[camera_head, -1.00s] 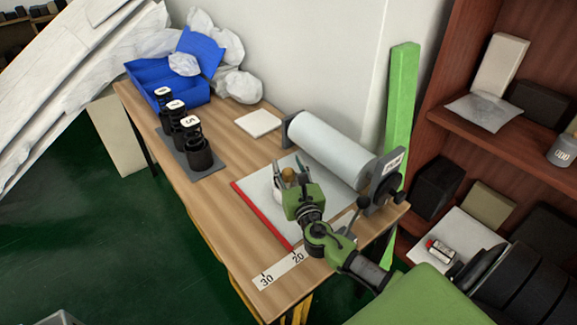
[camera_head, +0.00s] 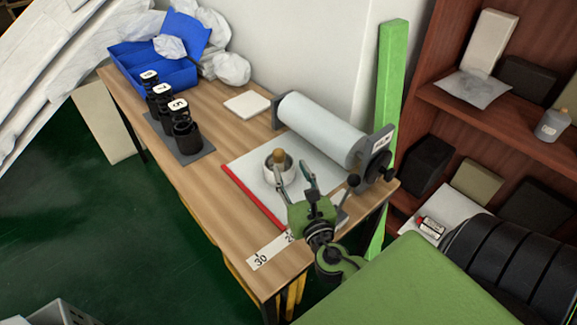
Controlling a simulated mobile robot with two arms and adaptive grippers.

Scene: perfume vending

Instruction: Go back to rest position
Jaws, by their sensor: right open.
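My right gripper (camera_head: 295,172) is open over the near right part of the wooden table (camera_head: 215,215). Its arm comes in from the lower right. A round pale container with a brown-gold top (camera_head: 279,166) stands on the white sheet (camera_head: 250,178) just beyond the fingers. The fingers look apart from it, though the left one overlaps it in the picture. My left gripper is not in view.
A paper roll (camera_head: 322,130) on a holder stands at the table's back right. Black numbered holders (camera_head: 185,132) stand on a grey mat at left, with a blue bin (camera_head: 150,72) behind. Shelves (camera_head: 460,110) rise at right. Green floor (camera_head: 120,240) is open at left.

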